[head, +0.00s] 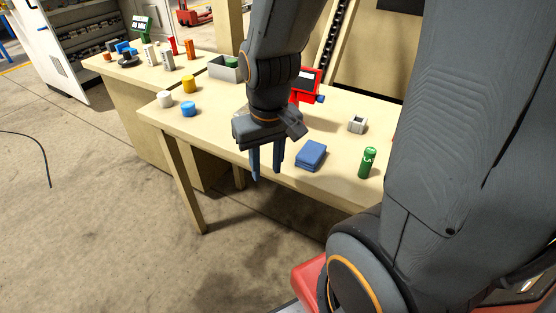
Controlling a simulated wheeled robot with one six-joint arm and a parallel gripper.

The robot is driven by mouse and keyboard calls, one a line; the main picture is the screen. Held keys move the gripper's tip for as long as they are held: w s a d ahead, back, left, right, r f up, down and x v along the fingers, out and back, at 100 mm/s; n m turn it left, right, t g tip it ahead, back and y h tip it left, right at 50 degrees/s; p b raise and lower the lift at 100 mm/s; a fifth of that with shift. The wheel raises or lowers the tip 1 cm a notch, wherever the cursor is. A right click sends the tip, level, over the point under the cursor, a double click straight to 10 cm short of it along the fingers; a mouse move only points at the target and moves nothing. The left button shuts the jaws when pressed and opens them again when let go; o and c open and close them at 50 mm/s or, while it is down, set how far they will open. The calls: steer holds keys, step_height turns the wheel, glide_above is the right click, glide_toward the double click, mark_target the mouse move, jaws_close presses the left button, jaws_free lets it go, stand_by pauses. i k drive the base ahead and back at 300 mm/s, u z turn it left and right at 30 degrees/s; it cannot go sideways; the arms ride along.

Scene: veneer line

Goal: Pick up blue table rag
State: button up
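The blue table rag (311,155) looks like a folded blue block. It lies flat on the wooden table, near the table's front edge, in the head view. My gripper (266,176) hangs with its fingers pointing down, to the left of the rag. The two fingers are apart with a gap between them, and nothing shows in the gap. The gripper does not appear to touch the rag. The exact height of the fingertips over the table edge is hard to tell.
A green can (368,162) stands right of the rag, and a small grey holder (357,124) is behind. A red device (305,85) stands behind my gripper. White (164,99), yellow (189,84) and blue (188,109) cylinders stand at the left. The table (225,125) is clear between these cylinders and my gripper.

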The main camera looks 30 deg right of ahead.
mark_target(309, 158)
steer(key=u, duration=1.15)
steer(key=k, duration=1.05)
steer(key=z, duration=0.7)
steer(key=i, duration=0.5)
